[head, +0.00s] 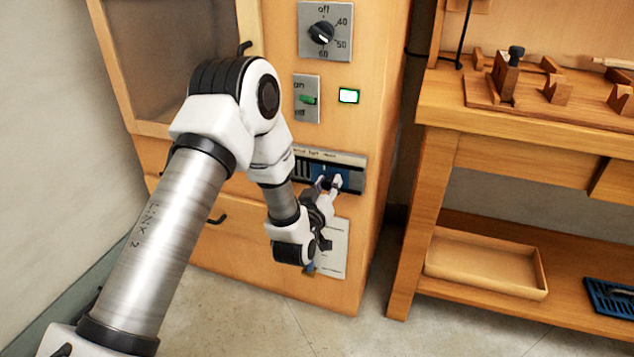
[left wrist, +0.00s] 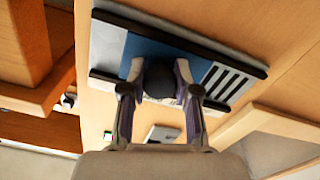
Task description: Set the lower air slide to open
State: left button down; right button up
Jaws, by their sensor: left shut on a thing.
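The lower air slide is a low, wide panel (head: 300,167) on the front of the wooden cabinet. It has dark rails, a slotted vent at its left in the head view and a blue sliding plate (head: 345,173) near its middle. My left gripper (head: 330,184) is at the panel, shut on the slide's round dark knob, mostly hidden in the head view. In the left wrist view the knob (left wrist: 160,84) sits between both fingers, with the blue plate (left wrist: 199,66) behind it and slots (left wrist: 226,80) to its right. My right gripper is out of view.
Above the slide are a green on/off switch (head: 308,99), a lit indicator (head: 348,96) and a dial (head: 321,33). A paper sheet (head: 333,250) is below. A wooden workbench (head: 500,120) stands close at the right, with a tray (head: 485,264) on its lower shelf.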

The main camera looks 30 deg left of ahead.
pick_arm(q)
jog(key=shift+w+d, duration=0.15)
jog(key=shift+d, duration=0.5)
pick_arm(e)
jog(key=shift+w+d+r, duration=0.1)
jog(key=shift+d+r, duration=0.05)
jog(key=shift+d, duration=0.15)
pick_arm(q)
jog(key=c, duration=0.8)
grip_release()
jog(key=shift+d, duration=0.1)
jog(key=shift+w+d, duration=0.1)
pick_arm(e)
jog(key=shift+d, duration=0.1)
pick_arm(q)
jog(key=v, duration=1.2)
